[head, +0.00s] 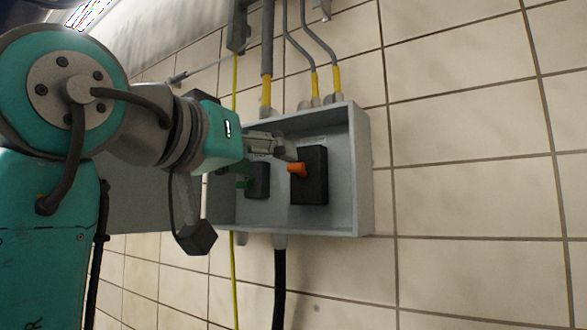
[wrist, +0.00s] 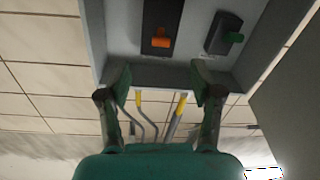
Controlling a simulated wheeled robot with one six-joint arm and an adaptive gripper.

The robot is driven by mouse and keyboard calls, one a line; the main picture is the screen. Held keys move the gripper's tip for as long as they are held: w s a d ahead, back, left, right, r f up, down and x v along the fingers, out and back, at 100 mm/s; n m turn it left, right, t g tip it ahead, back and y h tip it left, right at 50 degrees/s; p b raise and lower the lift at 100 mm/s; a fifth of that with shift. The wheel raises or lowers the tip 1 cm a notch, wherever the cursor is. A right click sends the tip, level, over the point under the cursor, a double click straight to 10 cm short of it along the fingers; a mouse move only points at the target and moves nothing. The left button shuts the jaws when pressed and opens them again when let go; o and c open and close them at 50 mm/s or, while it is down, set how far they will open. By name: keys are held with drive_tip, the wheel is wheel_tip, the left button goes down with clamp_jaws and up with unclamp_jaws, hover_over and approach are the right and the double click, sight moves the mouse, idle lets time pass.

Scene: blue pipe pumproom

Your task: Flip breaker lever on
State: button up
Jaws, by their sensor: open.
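An orange breaker lever (head: 297,170) sticks out of a tall black breaker (head: 315,185) inside an open grey box on the wall. In the wrist view the orange lever (wrist: 160,41) shows ahead, roughly in line with the space between my fingers. My gripper (head: 278,147) is at the box front, up and left of the orange lever in the head view. In the wrist view my gripper (wrist: 162,88) has its two fingers spread, empty and apart from the lever. The head view does not show both fingertips clearly.
A smaller black breaker (head: 259,180) with a green lever (wrist: 233,37) sits beside the orange one. The grey box (head: 365,170) has raised walls around both. Conduits with yellow ends (head: 337,78) enter its top, and a black cable (head: 279,290) leaves below. The tiled wall at right is bare.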

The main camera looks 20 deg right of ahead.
sight(295, 168)
drive_tip(key=x, duration=0.8)
drive_tip(key=shift+w+d, duration=0.3)
drive_tip(key=c, duration=1.1)
